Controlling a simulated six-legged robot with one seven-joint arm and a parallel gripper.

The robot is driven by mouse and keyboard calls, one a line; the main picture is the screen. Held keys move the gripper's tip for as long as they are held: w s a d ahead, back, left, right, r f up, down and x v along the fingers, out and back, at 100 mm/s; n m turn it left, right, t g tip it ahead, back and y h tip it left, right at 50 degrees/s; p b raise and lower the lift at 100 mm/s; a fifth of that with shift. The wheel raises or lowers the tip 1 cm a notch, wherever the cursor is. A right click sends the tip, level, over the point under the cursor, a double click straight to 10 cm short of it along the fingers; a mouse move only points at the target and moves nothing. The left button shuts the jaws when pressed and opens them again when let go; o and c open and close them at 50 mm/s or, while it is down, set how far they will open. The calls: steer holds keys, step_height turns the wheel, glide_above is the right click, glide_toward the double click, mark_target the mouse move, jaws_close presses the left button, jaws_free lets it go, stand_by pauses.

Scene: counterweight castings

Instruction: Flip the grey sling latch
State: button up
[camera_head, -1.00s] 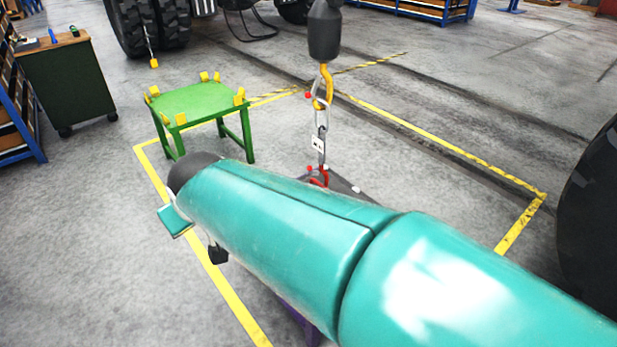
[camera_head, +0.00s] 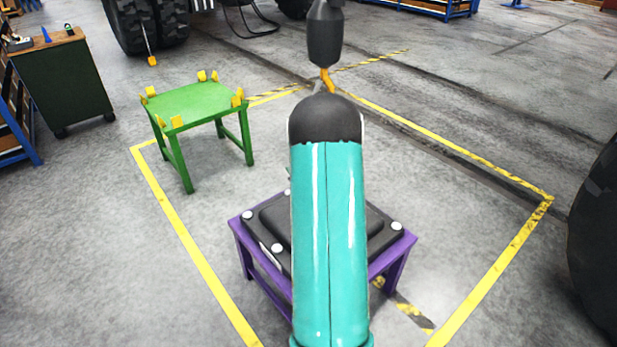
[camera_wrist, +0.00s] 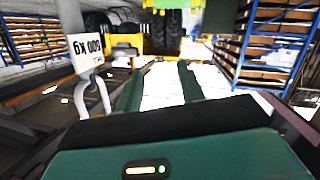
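In the head view my teal arm stands in front of the hanging sling, so the grey latch cannot be made out. The orange hook (camera_head: 327,80) shows under its dark hook block (camera_head: 325,35), just above my arm. In the wrist view a pale metal link (camera_wrist: 92,98) hangs beside a white weight tag (camera_wrist: 88,47) at the left. A teal housing with a lit indicator (camera_wrist: 145,169) fills the bottom of that view; no fingertips can be made out, so my gripper's opening cannot be told. The black casting (camera_head: 268,225) lies on a purple stand (camera_head: 243,247), partly behind my arm.
A green stand (camera_head: 195,103) with yellow corner blocks is at left. A green cabinet (camera_head: 65,88) stands beyond it. Yellow floor tape (camera_head: 190,250) surrounds the work area. A large dark tyre (camera_head: 597,240) is at the right edge. Floor right of the purple stand is clear.

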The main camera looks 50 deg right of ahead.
steer(key=s+d+f+t, duration=0.3)
steer(key=s+d+f, duration=0.1)
steer(key=s+f, duration=0.7)
steer(key=x, duration=0.9)
steer(key=f+x, duration=0.1)
steer(key=x, duration=0.4)
steer(key=shift+w, duration=0.2)
jaws_close()
